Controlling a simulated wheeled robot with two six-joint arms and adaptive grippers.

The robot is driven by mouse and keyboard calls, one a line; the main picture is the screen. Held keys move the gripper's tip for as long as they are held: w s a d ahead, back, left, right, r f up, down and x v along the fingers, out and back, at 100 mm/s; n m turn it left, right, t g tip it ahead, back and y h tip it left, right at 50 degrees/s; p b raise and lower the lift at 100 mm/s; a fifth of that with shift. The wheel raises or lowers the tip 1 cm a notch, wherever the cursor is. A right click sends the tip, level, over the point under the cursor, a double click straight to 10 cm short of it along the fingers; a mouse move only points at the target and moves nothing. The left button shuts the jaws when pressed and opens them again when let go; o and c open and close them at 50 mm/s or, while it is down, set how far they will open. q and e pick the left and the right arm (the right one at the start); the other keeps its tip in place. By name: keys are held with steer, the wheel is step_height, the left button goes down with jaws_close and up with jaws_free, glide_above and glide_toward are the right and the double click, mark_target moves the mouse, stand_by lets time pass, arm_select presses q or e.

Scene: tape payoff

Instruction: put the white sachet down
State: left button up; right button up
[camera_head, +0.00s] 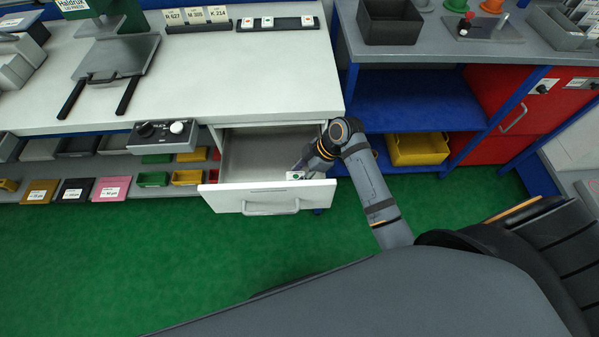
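My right gripper (303,166) reaches down into the open drawer (257,192) under the white worktop, at the drawer's front right corner. A small white thing, likely the white sachet (295,175), shows at its fingertips, low and close to the inside of the drawer front. The fingers are small and dark here, so I cannot tell whether they are shut on it or apart from it, or whether it touches the drawer floor. My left gripper is not in view.
The drawer's left and middle floor is bare. A control box (162,134) with knobs hangs left of the drawer. Several coloured bins and labelled packs sit on the lower shelf. A yellow bin (417,149) stands on the blue shelf to the right.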

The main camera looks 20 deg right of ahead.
steer(key=o, duration=0.4)
steer(key=shift+o, duration=0.2)
steer(key=p+v, duration=0.1)
steer(key=v, duration=1.1)
steer(key=shift+r, duration=0.2)
